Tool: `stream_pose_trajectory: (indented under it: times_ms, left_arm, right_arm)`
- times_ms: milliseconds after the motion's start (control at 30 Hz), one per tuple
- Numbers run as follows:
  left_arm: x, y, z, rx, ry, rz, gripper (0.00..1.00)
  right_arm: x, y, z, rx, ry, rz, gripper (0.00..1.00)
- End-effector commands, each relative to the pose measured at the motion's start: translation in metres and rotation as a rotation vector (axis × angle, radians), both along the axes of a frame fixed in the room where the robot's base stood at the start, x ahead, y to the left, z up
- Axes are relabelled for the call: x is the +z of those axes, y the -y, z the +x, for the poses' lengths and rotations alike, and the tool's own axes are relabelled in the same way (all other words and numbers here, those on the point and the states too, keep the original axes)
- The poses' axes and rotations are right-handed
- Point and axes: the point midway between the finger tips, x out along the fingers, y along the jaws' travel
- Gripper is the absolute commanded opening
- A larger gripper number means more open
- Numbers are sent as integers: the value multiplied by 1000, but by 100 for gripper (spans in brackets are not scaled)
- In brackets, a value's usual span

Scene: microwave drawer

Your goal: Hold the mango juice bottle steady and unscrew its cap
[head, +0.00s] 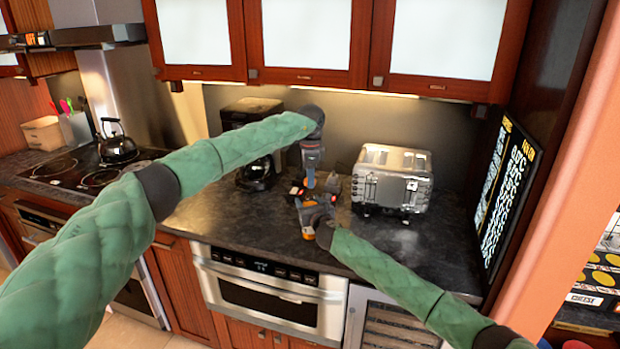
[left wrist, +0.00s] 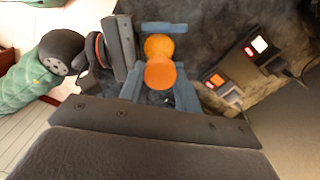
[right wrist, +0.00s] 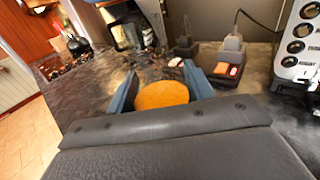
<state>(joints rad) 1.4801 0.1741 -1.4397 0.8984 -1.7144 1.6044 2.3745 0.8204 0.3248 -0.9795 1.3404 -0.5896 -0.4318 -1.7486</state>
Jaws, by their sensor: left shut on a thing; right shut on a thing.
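The mango juice bottle (head: 308,234) is a small orange shape low between my grippers, largely hidden by them. My left gripper (head: 308,190) reaches down from above. In the left wrist view, its blue fingers flank a near orange round piece (left wrist: 160,74), which looks like the cap. Behind it is a second orange round part (left wrist: 159,45), with a blue finger of my right gripper beside it. My right gripper (head: 316,212) comes in from the lower right and is shut on the bottle; orange (right wrist: 162,95) fills the space between its fingers. I cannot tell whether the cap has turned.
A silver toaster (head: 392,178) stands to the right and a dark coffee maker (head: 254,150) behind to the left. Small dark blocks with red and white faces (right wrist: 228,70) stand near the bottle. A kettle (head: 117,145) is on the stove. The counter front (head: 215,222) is clear.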

Motion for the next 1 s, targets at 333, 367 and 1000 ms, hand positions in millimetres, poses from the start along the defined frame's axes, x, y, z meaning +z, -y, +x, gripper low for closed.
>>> stream_pose_trajectory:
  times_ms: [333, 367, 1000]
  left_arm:
    - [20, 0, 0, 0, 0, 0, 6]
    - [24, 0, 0, 0, 1, 0, 6]
    - [40, 0, 0, 0, 0, 0, 6]
  right_arm:
    - [-1, 1, 0, -1, -1, -1, 0]
    - [-1, 1, 0, -1, -1, -1, 0]
    - [0, 0, 0, -1, 0, 0, 78]
